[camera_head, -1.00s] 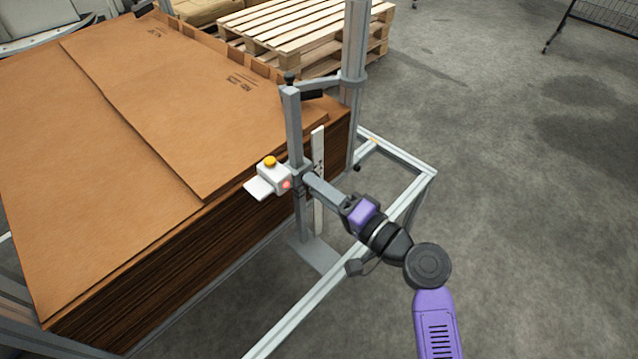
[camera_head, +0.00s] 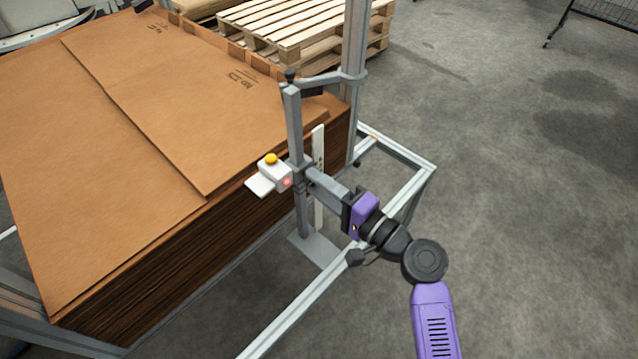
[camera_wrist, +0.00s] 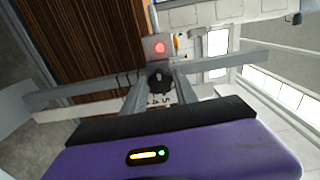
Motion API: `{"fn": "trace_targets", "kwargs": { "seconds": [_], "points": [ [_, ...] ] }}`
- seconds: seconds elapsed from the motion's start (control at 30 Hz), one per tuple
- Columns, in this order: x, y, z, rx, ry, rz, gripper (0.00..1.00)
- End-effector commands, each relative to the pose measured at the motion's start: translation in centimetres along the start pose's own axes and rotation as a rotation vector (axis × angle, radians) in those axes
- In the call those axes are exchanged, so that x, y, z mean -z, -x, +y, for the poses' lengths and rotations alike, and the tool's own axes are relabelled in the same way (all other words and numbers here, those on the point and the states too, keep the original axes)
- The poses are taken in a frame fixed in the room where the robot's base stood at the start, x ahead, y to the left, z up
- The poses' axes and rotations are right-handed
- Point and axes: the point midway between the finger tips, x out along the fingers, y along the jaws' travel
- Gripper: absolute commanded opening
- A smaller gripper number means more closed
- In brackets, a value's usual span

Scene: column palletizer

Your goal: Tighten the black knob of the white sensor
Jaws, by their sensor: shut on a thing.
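The white sensor (camera_head: 268,177) has a yellow-orange cap on top and a lit red spot on its side. It is mounted on a grey upright post (camera_head: 294,125) beside the cardboard stack. Its red light also shows in the wrist view, on the sensor's face (camera_wrist: 157,47). The black knob (camera_wrist: 159,80) lies just below that face in the wrist view, between my two fingertips. My gripper (camera_wrist: 160,84) is shut on the knob, with a finger at either side. In the head view my gripper (camera_head: 308,177) reaches the post from the right, and the knob is hidden.
A tall stack of brown cardboard sheets (camera_head: 130,120) fills the left. A light metal frame (camera_head: 310,305) runs low under my arm. A white ruler-like strip (camera_head: 318,150) stands behind the post. Wooden pallets (camera_head: 300,35) lie at the back.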

Motion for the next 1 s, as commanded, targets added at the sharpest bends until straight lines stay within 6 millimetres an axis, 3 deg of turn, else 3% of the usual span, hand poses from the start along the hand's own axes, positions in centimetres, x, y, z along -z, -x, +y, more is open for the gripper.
{"fn": "trace_targets", "kwargs": {
  "seconds": [0.03, 0.13, 0.5, 1.0],
  "points": [
    [0.1, 0.1, 0.0, 0.001, -0.001, 0.003, 0.38],
    [0.1, 0.1, 0.0, 0.001, -0.001, 0.003, 0.57],
    [0.1, 0.4, 0.0, 0.000, 0.000, 0.002, 0.57],
    [0.1, 7.3, 0.1, 0.000, 0.000, 0.003, 0.57]
  ]
}}
